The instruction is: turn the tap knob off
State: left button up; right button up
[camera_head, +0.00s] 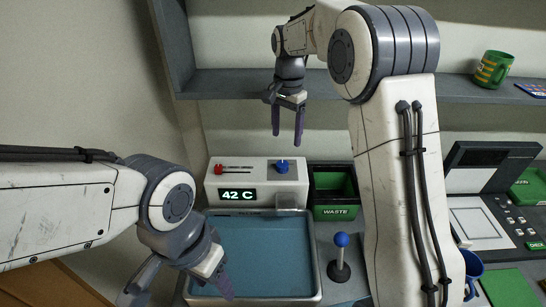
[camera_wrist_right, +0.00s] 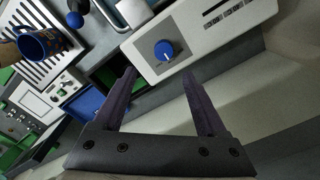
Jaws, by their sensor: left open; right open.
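The tap unit (camera_head: 256,178) is a white box behind the basin, with a display reading "42 C". A blue knob (camera_head: 282,166) sits on its right part and a red knob (camera_head: 218,169) on its left part. In the right wrist view the blue knob (camera_wrist_right: 164,51) has a white pointer line and lies just beyond the fingertips. My right gripper (camera_head: 287,135) is open and empty above the blue knob, apart from it; its fingers also show in the wrist view (camera_wrist_right: 160,75). My left gripper (camera_head: 182,290) is open and empty at the basin's front left.
A basin (camera_head: 316,270) of blue water stands in front of the tap unit. A green WASTE bin (camera_head: 335,212) and a blue-balled lever (camera_head: 342,242) are to its right. A shelf above holds a green mug (camera_head: 493,69). A blue mug (camera_head: 471,264) stands at the right.

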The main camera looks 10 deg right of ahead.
aim_at(282, 164)
jog(key=f, duration=0.3)
jog(key=f+p, duration=0.1)
jog(key=f, duration=0.2)
jog(key=a+f+p, duration=0.1)
jog(key=f, duration=0.2)
jog(key=shift+f, duration=0.65)
